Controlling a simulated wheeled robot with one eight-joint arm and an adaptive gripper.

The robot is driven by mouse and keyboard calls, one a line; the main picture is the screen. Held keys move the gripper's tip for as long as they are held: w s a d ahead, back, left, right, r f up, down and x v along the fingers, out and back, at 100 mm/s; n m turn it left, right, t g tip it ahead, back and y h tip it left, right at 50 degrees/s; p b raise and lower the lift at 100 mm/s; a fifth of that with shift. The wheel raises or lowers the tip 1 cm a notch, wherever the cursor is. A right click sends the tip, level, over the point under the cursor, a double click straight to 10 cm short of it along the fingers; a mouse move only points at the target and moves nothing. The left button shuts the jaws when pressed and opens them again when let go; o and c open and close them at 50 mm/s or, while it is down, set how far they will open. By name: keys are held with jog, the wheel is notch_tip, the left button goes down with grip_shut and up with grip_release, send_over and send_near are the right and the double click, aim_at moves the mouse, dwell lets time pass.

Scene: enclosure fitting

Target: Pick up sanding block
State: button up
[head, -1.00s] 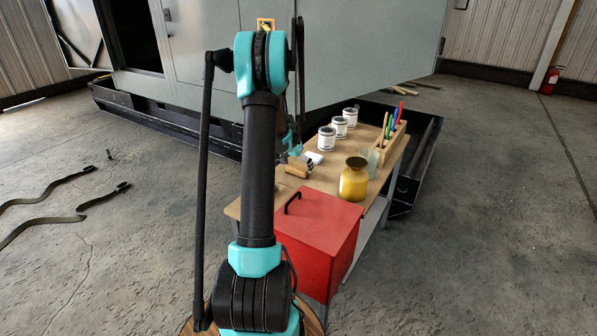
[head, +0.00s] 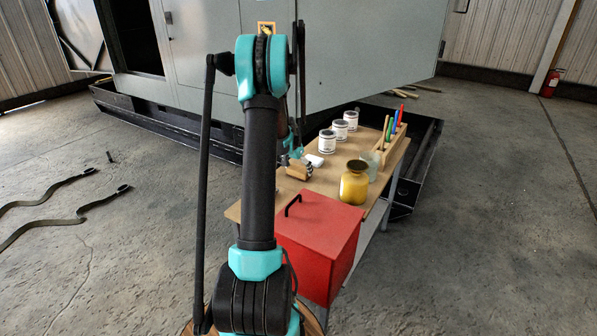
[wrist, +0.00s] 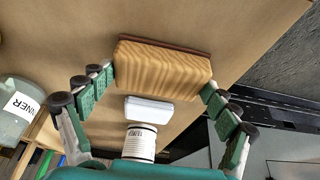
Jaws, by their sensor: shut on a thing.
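The sanding block (wrist: 163,70) is a wood-grained block with a dark brown layer along its far edge. In the wrist view it lies crosswise between the two green-padded fingers of my gripper (wrist: 158,84), which touch its two ends and are shut on it. In the head view the sanding block (head: 298,169) shows small at the left part of the workbench (head: 332,177). My gripper there is largely hidden behind my arm. I cannot tell whether the block is clear of the bench top.
A white block (wrist: 149,110) and a labelled tin (wrist: 140,143) are close by. The bench also holds several white tins (head: 327,141), a yellow jar (head: 354,182), a glass jar (head: 369,163), a tool rack (head: 381,157) and a red box (head: 318,236). A grey cabinet (head: 350,55) stands behind.

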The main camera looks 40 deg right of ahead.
aim_at(298, 169)
notch_tip(298, 169, up, 20)
jog(key=shift+f, duration=0.25)
